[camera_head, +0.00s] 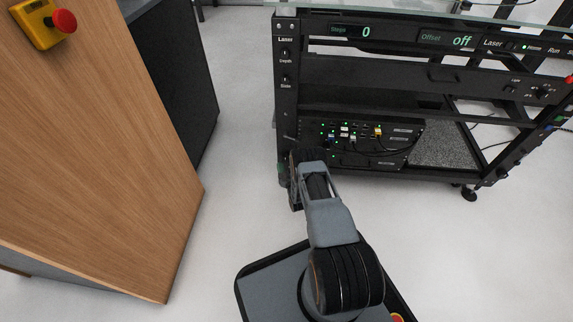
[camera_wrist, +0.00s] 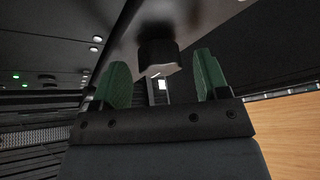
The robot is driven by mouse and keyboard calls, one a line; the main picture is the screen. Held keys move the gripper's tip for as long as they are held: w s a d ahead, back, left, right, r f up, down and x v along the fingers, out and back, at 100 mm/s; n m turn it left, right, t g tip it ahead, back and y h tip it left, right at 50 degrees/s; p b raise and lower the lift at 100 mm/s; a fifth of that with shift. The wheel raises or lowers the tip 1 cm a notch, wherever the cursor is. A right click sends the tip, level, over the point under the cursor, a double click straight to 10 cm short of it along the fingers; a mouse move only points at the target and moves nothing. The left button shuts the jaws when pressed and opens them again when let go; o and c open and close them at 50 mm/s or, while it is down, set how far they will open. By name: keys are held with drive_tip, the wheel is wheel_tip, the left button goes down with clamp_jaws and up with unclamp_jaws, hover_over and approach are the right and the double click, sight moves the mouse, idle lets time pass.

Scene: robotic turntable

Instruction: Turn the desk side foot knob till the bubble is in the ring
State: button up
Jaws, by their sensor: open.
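In the wrist view, a dark round foot knob (camera_wrist: 157,50) hangs under the rack's frame, with a pale face at its lower end. My gripper (camera_wrist: 161,78) is open, with one green finger on each side of the knob. Gaps show between the knob and both fingers, so it is not gripped. In the head view, my gripper (camera_head: 284,174) is low at the rack's (camera_head: 286,98) near left corner, beside the desk side. My arm hides the foot there. No bubble or ring is visible in either view.
A wooden desk (camera_head: 110,150) with a red emergency button (camera_head: 64,21) stands at the left. Another rack foot (camera_head: 469,194) is at the right. A panel with cables (camera_head: 375,140) sits low in the rack. Pale floor between desk and rack is clear.

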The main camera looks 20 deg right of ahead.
drive_tip(key=shift+w+r, duration=0.1)
drive_tip(key=shift+w, duration=0.25)
drive_tip(key=c, duration=0.9)
drive_tip(key=shift+m, duration=0.4)
